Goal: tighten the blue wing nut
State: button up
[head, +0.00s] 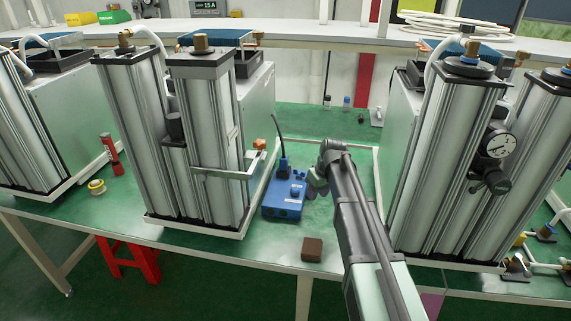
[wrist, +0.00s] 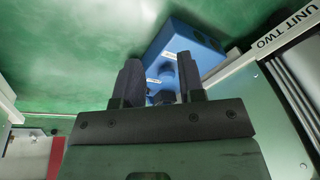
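I cannot make out a clearly wing-shaped blue nut in either view. An orange knob or nut (head: 259,144) sits at the right end of a metal clamp bar (head: 222,173) across the middle column unit. A blue box (head: 283,200) with a black cable lies on the green bench right of that unit. It also shows in the wrist view (wrist: 205,42), with a small round blue part (wrist: 168,74) seen between my fingers. My gripper (head: 316,188) is beside the box's right side. In the wrist view my gripper (wrist: 161,82) has its fingers apart, with nothing visibly held.
The middle column unit (head: 208,140) stands left of my arm, and another column unit (head: 430,150) with a gauge (head: 498,145) stands right. A brown block (head: 312,249) lies near the bench's front edge. Bare green bench (head: 320,130) shows behind the blue box.

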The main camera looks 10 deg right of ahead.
aim_at(302, 172)
jog(key=w+d+r+n+t+y+p, duration=0.1)
jog(key=w+r+n, duration=0.15)
jog(key=w, duration=0.65)
jog(key=w+d+r+n+y+p, duration=0.1)
jog(key=w+n, duration=0.3)
jog(key=w, duration=0.5)
jog(key=shift+m+t, duration=0.25)
jog(key=shift+t, duration=0.05)
jog(key=b+x, duration=1)
jog(key=x, duration=0.1)
jog(key=shift+s+d+b, duration=0.15)
jog(key=shift+b, duration=0.15)
jog(key=shift+r, duration=0.1)
grip_shut()
